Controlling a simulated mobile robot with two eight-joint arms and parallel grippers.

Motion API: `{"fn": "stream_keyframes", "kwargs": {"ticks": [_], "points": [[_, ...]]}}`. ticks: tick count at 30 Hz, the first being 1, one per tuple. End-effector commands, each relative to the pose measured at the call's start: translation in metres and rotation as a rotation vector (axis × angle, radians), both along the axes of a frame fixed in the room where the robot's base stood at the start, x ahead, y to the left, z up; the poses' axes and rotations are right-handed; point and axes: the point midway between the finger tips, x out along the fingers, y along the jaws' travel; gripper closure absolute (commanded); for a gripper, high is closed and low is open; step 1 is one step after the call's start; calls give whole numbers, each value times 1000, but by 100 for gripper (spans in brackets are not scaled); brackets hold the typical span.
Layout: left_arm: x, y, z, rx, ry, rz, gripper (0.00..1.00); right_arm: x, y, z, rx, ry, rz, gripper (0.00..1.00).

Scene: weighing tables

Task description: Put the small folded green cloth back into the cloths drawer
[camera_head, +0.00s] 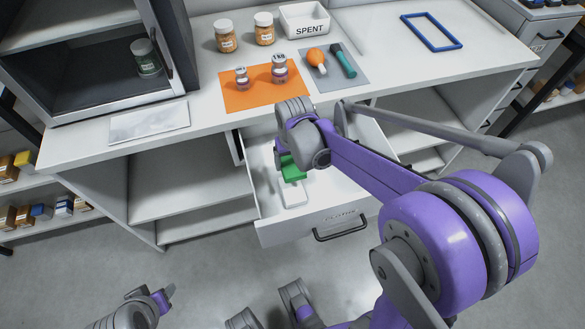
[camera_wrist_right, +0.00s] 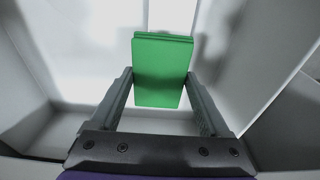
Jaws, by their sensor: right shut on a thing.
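The small folded green cloth (camera_head: 293,172) is inside the open drawer's outline in the head view. It also shows in the right wrist view (camera_wrist_right: 162,75), upright between the two fingers. My right gripper (camera_head: 284,158) is shut on it, reaching down into the drawer; its fingers are partly hidden by the wrist in the head view. The pulled-out white drawer (camera_head: 337,212) has a label and a dark handle on its front. A white flat item (camera_head: 294,196) lies in it, beside the green cloth. My left gripper (camera_head: 163,297) is low at the lower left, away from the drawer; its opening is unclear.
On the white worktop lie an orange mat (camera_head: 240,101) with two small jars, a grey mat (camera_head: 325,82) with an orange-topped tool and a green tool, a SPENT bin (camera_head: 304,20) and a blue frame (camera_head: 431,32). An open dark cabinet (camera_head: 85,85) stands at left.

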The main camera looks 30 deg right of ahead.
Motion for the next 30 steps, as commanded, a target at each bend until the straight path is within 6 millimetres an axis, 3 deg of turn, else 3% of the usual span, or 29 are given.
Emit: {"fn": "stream_keyframes", "kwargs": {"ticks": [9, 28, 29, 30], "points": [[0, 0, -10, 0, 3, 0, 50, 0, 0, -38, 0, 0, 1, 90], [0, 0, -19, 0, 6, 0, 50, 0, 0, -50, 0, 1, 1, 90], [0, 0, -18, 0, 6, 0, 50, 0, 0, -50, 0, 0, 1, 17], [0, 0, -18, 0, 6, 0, 50, 0, 0, -49, 0, 0, 1, 10]]}}
